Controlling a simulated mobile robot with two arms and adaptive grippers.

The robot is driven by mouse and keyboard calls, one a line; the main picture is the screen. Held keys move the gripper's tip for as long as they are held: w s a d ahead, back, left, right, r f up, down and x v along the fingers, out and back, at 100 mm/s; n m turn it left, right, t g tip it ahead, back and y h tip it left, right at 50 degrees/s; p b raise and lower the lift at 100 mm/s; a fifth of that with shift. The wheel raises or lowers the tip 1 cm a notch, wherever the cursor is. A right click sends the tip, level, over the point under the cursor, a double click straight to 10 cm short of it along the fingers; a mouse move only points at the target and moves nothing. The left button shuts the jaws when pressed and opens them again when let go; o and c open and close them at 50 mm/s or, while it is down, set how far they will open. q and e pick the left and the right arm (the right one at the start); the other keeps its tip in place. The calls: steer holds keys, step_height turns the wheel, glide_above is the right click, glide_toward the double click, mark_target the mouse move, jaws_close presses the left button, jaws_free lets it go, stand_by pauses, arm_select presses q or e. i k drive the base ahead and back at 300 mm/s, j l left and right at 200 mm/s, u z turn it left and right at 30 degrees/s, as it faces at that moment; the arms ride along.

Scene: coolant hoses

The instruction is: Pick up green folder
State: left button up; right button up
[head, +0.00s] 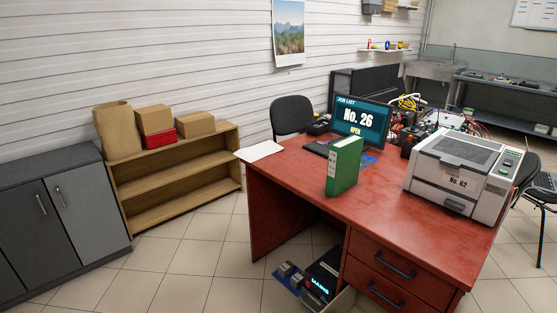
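The green folder (344,166) is a thick green binder with a pale label on its spine. It stands upright near the front edge of the red desk (400,208), in front of the monitor. Nothing is touching it from my side. Neither my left gripper nor my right gripper shows in the head view.
A monitor (359,121) reading "No. 26" stands behind the folder. A white printer (462,172) is to its right, and paper (259,151) lies at the desk's left corner. An open drawer (352,300) sticks out below. Tiled floor (190,255) is free at the left front.

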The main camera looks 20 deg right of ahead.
mark_target(345, 155)
steer(key=i+j+u, duration=0.15)
steer(key=i, duration=0.4)
steer(key=i+j+u, duration=0.1)
steer(key=i+j, duration=0.2)
steer(key=i, duration=0.25)
steer(key=i+j+u, duration=0.15)
steer(key=i, duration=0.4)
